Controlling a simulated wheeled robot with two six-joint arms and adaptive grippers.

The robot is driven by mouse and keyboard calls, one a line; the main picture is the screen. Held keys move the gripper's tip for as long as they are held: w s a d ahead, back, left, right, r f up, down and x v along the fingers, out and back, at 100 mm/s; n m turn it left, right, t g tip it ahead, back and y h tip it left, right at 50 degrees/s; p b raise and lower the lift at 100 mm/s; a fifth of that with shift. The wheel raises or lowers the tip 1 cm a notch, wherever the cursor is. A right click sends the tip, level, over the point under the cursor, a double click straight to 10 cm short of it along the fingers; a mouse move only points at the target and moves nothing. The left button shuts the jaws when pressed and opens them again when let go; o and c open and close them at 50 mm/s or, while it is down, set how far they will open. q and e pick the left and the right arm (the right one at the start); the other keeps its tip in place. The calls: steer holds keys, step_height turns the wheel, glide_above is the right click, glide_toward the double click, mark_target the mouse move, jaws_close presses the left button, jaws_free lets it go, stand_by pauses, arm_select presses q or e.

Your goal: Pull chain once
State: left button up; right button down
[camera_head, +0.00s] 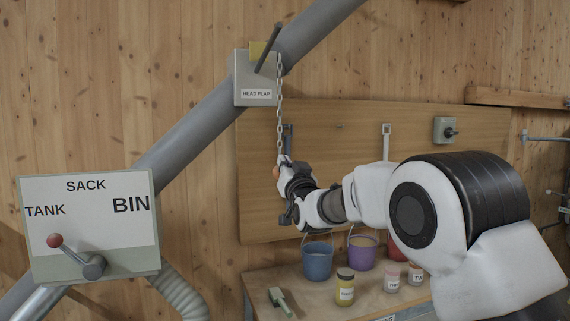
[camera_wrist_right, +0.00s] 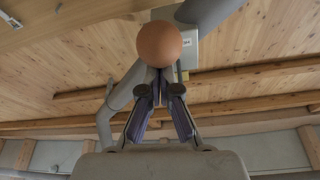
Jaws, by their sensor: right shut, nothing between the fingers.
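The chain (camera_head: 279,112) hangs down from the lever (camera_head: 268,48) on the grey box labelled HEAD FLAP (camera_head: 243,75). An orange-brown ball (camera_head: 276,172) shows at the lower end of the chain, partly covered by my right gripper (camera_head: 284,160). In the right wrist view the ball (camera_wrist_right: 159,43) stands large just beyond the tips of my right gripper (camera_wrist_right: 160,78). The fingers are closed together with nothing between them. Whether they touch the ball I cannot tell. The chain itself is not clear in the wrist view. My left gripper is out of view.
A wooden board (camera_head: 345,140) with hooks and a switch (camera_head: 445,130) is behind my right arm. Below is a bench (camera_head: 310,300) with buckets (camera_head: 317,260) and jars (camera_head: 345,288). A sign panel (camera_head: 90,205) with a red-knobbed lever is at left. A grey pipe (camera_head: 200,125) runs diagonally.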

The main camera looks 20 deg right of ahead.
steer(key=shift+f, duration=0.25)
stand_by(0.4)
step_height(320, 180, up, 4)
steer(key=p, duration=0.3)
steer(key=b+v, duration=0.5)
steer(key=v, duration=0.5)
steer(key=shift+d+b, duration=0.35)
steer(key=shift+d, duration=0.05)
